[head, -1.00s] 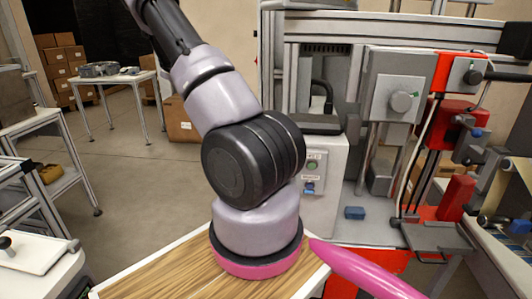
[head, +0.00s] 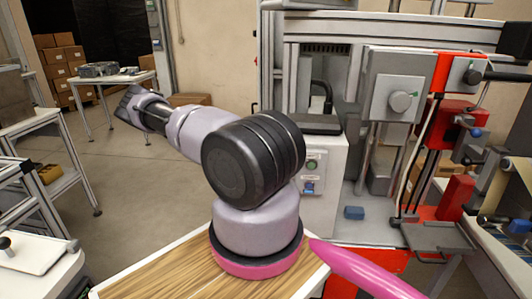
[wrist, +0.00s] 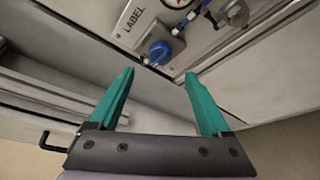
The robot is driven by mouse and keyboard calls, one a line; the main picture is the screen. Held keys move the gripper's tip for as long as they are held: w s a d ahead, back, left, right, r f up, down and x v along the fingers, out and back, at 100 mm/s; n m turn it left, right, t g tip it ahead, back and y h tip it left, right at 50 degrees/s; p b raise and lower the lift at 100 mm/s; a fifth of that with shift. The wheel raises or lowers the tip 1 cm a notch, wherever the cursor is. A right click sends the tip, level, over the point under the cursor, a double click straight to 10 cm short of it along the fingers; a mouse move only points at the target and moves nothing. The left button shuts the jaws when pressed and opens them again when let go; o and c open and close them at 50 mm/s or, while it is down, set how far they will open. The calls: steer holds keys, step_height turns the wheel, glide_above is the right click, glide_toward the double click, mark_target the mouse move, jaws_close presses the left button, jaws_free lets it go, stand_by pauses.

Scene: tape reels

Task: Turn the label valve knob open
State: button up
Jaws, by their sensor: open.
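In the wrist view a blue valve knob (wrist: 158,52) sits at the top middle, beside a white plate marked LABEL (wrist: 131,24). My gripper (wrist: 158,76) is open, with its two green fingers apart and nothing between them. The knob appears beyond the fingertips, a little above the gap between them; no contact shows. I cannot find the knob in the head view.
A gauge (wrist: 176,3) and a metal fitting (wrist: 234,13) are near the knob. In the head view, a machine with red parts (head: 459,190) stands at the right. A table (head: 103,80) and stacked boxes (head: 62,58) stand at the far left.

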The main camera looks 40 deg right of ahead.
steer(key=x, duration=0.7)
steer(key=shift+s+d, duration=0.2)
steer(key=shift+d, duration=0.05)
jaws_close()
steer(key=shift+f+m, duration=0.1)
steer(key=shift+m, duration=0.2)
steer(key=m+g+h, duration=0.1)
steer(key=m, duration=0.4)
steer(key=m+g+h, duration=0.1)
steer(key=m+g, duration=0.1)
steer(key=m, duration=0.4)
steer(key=f+m+g+h, duration=0.1)
steer(key=m+g, duration=0.1)
steer(key=m, duration=0.4)
steer(key=shift+h, duration=0.4)
steer(key=shift+m+g, duration=0.3)
steer(key=shift+m, duration=0.2)
